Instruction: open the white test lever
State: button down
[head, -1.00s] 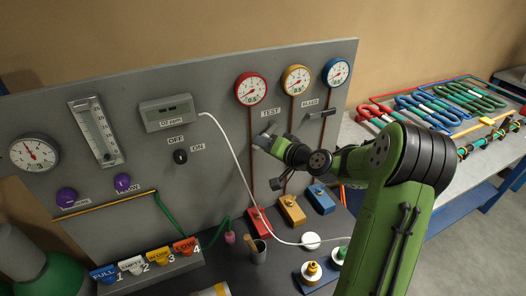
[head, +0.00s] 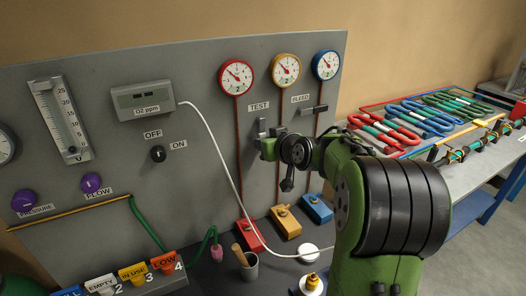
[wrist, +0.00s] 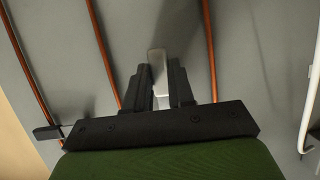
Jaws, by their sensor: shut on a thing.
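The white test lever (wrist: 157,62) shows in the wrist view as a pale bar between my two black fingers. My gripper (wrist: 157,82) is shut on it, with a finger on each side. In the head view my gripper (head: 268,141) is at the grey panel, just under the TEST label (head: 259,106). There the lever is mostly hidden by the fingers, and its exact angle is hard to tell.
The dark BLEED lever (head: 314,109) is just right of my gripper and also shows in the wrist view (wrist: 47,132). Red-brown pipes run down from the red gauge (head: 237,77) and its neighbours. A white hose (head: 222,158) curves left of my gripper. Coloured blocks (head: 285,222) stand below.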

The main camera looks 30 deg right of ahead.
jog(key=shift+d, duration=0.2)
dwell(0.4)
jog(key=c, duration=1)
grip_release()
jog(key=shift+o, duration=0.2)
jog(key=v, duration=1.5)
jog(key=shift+s+a+r, duration=0.2)
jog(key=shift+s+a, duration=0.05)
jog(key=shift+s, duration=0.1)
